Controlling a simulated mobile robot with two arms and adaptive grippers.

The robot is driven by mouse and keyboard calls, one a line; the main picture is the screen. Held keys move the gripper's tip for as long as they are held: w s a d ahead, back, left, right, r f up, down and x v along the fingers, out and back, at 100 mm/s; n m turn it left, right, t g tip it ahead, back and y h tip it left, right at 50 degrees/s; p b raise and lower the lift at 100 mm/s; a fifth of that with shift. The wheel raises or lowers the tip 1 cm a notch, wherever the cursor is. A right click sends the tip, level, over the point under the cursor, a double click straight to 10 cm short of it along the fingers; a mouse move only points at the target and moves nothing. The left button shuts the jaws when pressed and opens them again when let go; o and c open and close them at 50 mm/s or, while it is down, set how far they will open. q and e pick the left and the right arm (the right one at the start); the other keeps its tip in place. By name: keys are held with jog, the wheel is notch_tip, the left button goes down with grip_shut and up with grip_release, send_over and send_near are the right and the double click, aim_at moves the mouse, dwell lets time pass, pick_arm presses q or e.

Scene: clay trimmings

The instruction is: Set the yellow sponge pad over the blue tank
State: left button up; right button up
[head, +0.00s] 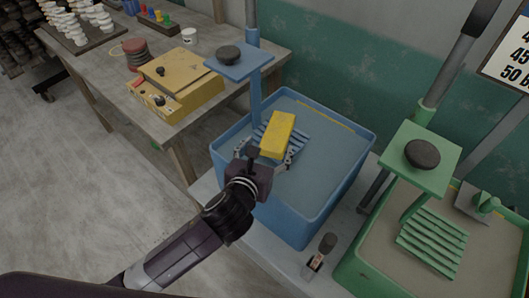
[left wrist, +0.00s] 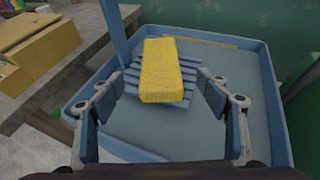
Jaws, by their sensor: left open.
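The yellow sponge pad (head: 277,135) lies on a blue slatted rack (head: 298,138) over the blue tank (head: 309,225). It also shows in the left wrist view (left wrist: 161,70), tilted slightly, with slats under it (left wrist: 172,115). My left gripper (head: 270,160) is at the near side of the pad over the tank. In the left wrist view its fingers (left wrist: 160,110) are spread wide, one on each side, with the pad ahead between them and apart from both. My right gripper is not in view.
A green tank (head: 357,270) with a green rack (head: 432,242) stands at right. A small dark-topped item (head: 321,255) is between them. A wooden table (head: 130,90) holds a yellow box (head: 175,82).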

pick_arm(q)
jog(key=shift+v, duration=1.4)
